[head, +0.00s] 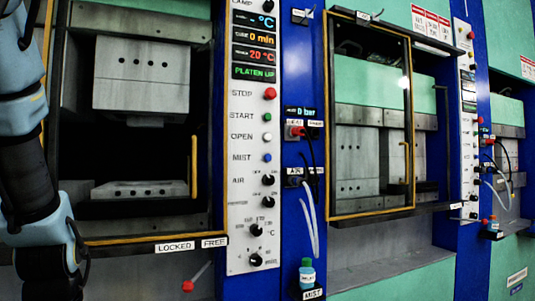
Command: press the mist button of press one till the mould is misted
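The blue mist button (267,158) is on the white control panel (240,215) of the nearest press, beside the label MIST. I cannot read a number that marks this press as one. In its open bay, an upper mould block (145,75) hangs above a lower mould block (138,190), with a dark gap between them. I cannot tell whether mist is on the mould. My arm comes down along the left edge in front of the bay, well left of the button. My gripper is outside the picture.
The panel display (254,72) reads PLATEN UP. A red stop button (270,94), green start button (267,117) and white open button (267,137) sit above the mist button; black knobs sit below. A mist bottle (307,273) stands lower right. A second press (370,150) has a yellow-edged guard.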

